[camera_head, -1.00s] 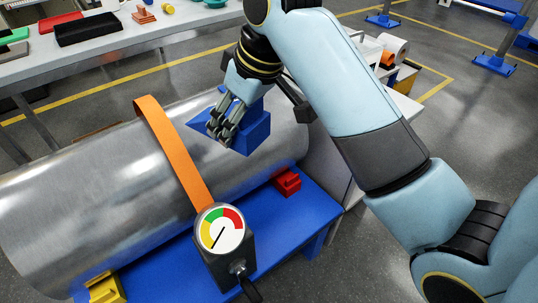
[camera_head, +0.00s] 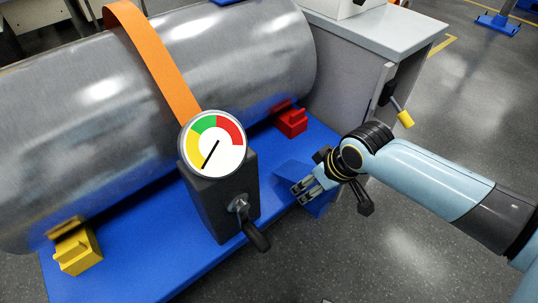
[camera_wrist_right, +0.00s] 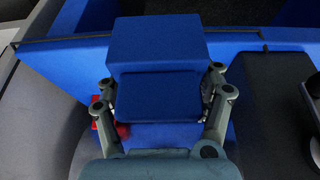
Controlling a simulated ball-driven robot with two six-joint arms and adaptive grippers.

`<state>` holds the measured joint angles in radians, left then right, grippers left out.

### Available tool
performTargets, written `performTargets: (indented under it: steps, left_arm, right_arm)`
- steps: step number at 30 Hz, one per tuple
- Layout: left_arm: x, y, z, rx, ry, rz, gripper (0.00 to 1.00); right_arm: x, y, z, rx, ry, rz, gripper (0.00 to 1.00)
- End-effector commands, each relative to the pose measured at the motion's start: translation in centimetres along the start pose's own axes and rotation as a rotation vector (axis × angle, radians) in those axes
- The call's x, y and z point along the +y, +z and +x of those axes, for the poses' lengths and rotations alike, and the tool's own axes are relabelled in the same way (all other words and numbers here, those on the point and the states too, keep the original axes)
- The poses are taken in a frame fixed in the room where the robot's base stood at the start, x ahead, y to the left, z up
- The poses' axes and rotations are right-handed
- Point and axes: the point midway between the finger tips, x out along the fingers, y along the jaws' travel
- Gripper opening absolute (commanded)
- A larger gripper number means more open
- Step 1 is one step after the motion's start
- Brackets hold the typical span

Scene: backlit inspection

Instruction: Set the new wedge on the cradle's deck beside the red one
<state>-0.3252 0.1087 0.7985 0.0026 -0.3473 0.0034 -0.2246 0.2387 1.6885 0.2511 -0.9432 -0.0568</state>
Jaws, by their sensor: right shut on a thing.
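The new wedge is blue (camera_head: 293,172) and sits in my right gripper (camera_head: 304,190), at the right part of the cradle's blue deck (camera_head: 150,240). The wrist view shows the wedge (camera_wrist_right: 156,45) between the two fingers (camera_wrist_right: 160,95), which are shut on its sides. I cannot tell whether it touches the deck. The red wedge (camera_head: 292,122) is on the deck against the metal cylinder, behind and apart from the blue one. In the wrist view it is mostly hidden behind a finger. My left gripper is not in view.
A dark post with a round gauge (camera_head: 212,145) and a crank handle (camera_head: 256,236) stands left of my right gripper. A large metal cylinder (camera_head: 90,110) with an orange strap (camera_head: 155,60) lies behind. A yellow wedge (camera_head: 78,250) is at the left. A grey cabinet (camera_head: 345,85) stands behind right.

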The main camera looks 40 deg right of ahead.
Motion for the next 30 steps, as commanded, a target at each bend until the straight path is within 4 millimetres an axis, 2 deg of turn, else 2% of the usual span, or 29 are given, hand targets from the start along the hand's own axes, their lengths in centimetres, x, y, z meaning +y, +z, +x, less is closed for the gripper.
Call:
performTargets:
  steps: [1,5,9,15,21,25,30]
  left_arm:
    - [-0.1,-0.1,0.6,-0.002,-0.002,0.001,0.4]
    - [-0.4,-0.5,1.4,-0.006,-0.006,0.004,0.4]
    - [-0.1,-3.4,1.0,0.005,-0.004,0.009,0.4]
    - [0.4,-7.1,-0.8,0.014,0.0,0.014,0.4]
    - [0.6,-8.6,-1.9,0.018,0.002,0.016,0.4]
    - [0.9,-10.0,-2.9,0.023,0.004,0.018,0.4]
    - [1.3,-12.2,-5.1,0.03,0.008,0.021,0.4]
  right_arm:
    - [0.0,-1.6,0.9,0.006,-0.001,0.001,0.22]
    - [0.0,-5.1,2.5,0.004,-0.001,0.0,0.22]
    - [-0.1,-8.8,4.1,0.001,-0.001,0.001,0.22]
    - [0.0,-12.4,5.4,0.0,0.0,0.0,0.22]
    - [0.0,-13.5,5.8,-0.001,-0.001,-0.001,0.22]
    - [0.0,-13.0,6.8,-0.003,-0.001,-0.001,0.22]
    - [0.0,-12.4,8.4,-0.003,-0.001,-0.001,0.22]
